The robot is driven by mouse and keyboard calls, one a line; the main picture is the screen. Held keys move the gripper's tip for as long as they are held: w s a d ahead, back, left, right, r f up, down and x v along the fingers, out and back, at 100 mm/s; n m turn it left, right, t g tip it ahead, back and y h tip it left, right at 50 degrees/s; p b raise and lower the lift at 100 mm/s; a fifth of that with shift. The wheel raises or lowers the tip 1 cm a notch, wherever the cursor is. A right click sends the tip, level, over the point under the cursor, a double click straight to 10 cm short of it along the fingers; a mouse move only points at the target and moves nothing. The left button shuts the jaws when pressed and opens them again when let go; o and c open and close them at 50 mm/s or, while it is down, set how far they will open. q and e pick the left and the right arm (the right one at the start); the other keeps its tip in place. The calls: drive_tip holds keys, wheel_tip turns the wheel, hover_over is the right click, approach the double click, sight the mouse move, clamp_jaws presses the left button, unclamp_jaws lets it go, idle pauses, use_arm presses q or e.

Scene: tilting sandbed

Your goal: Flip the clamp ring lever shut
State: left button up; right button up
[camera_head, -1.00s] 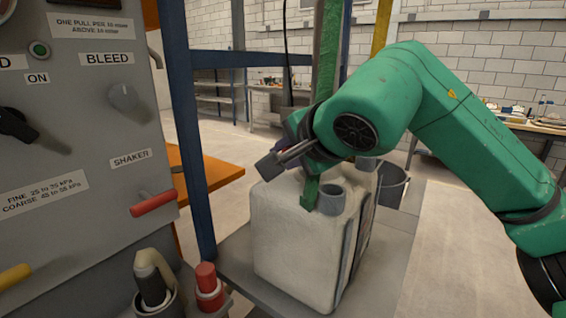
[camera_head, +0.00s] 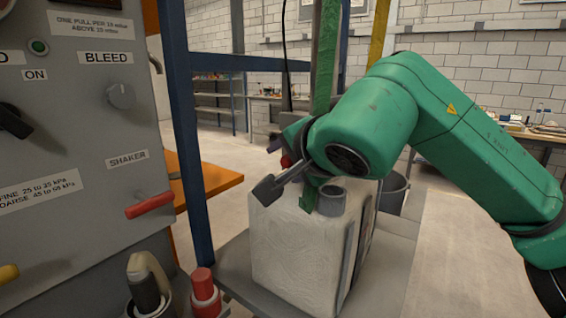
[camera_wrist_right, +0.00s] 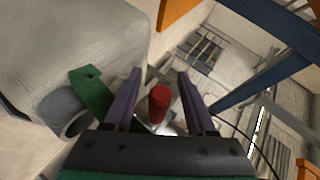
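My right gripper (camera_head: 270,167) is open above the left top edge of a pale, block-shaped container. Its purple fingers (camera_wrist_right: 159,76) stand apart in the right wrist view. A red rounded grip (camera_wrist_right: 158,104) shows between them, apart from both fingers; a bit of red (camera_head: 286,160) also shows between the fingers in the head view. This may be the end of the clamp ring lever, but its base and the clamp ring are hidden or too unclear to tell. My left gripper is not in view.
The pale container (camera_head: 295,250) has a grey neck (camera_head: 331,201) and stands beside a green upright strip (camera_head: 325,70). A blue post (camera_head: 186,130) stands to its left. The grey control panel (camera_head: 75,190) with a red handle (camera_head: 150,205) fills the left. A grey bucket (camera_head: 393,192) stands behind.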

drive_tip(key=b+v, duration=0.1)
drive_tip(key=v, duration=1.3)
drive_tip(key=shift+s+r, duration=0.15)
drive_tip(key=shift+s, duration=0.1)
